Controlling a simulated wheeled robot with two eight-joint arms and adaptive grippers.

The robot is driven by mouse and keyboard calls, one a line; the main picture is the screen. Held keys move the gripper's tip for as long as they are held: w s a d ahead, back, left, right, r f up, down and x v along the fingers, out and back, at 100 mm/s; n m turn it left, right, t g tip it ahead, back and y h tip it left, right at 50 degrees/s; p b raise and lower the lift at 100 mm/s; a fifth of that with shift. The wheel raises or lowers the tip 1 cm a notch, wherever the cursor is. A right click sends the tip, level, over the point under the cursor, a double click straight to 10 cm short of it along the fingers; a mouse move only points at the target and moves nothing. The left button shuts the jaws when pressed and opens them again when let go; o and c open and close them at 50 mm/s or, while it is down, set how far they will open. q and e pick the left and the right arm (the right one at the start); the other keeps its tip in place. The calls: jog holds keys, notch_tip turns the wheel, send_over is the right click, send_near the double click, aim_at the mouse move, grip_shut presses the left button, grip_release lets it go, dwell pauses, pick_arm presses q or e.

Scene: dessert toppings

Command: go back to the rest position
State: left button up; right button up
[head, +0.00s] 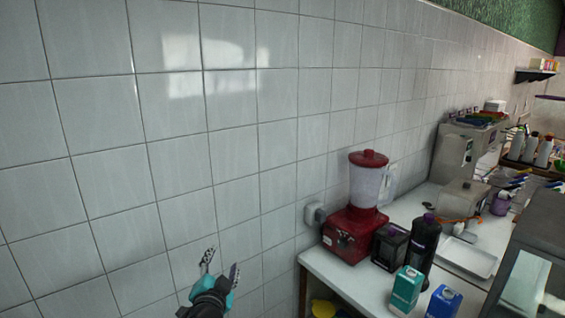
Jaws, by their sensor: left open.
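My left gripper (220,270) shows at the bottom of the head view, left of the counter. Its two fingers stand apart and nothing is between them. It is in front of the white tiled wall, clear of the counter edge. My right gripper is not in this view.
A white counter (340,272) runs along the wall at the right. On it stand a red blender (352,234), a dark bottle (424,245), a black container (389,246), a teal carton (406,290), a blue carton (443,302) and a white tray (467,259). The left side shows only wall.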

pick_arm(q)
jog(key=s+a+f+n+g, duration=0.1)
jog(key=s+f+n+g, duration=0.3)
jog(key=s+f, duration=0.3)
jog(key=s+a+f+n+g, duration=0.1)
jog(key=s+f+n+g, duration=0.3)
jog(key=s, duration=1.4)
notch_tip(320, 180, down, 3)
jog(key=shift+s+a+n+g+h, duration=0.15)
jog(key=shift+s+n+g+h, duration=0.15)
jog(key=shift+g, duration=0.4)
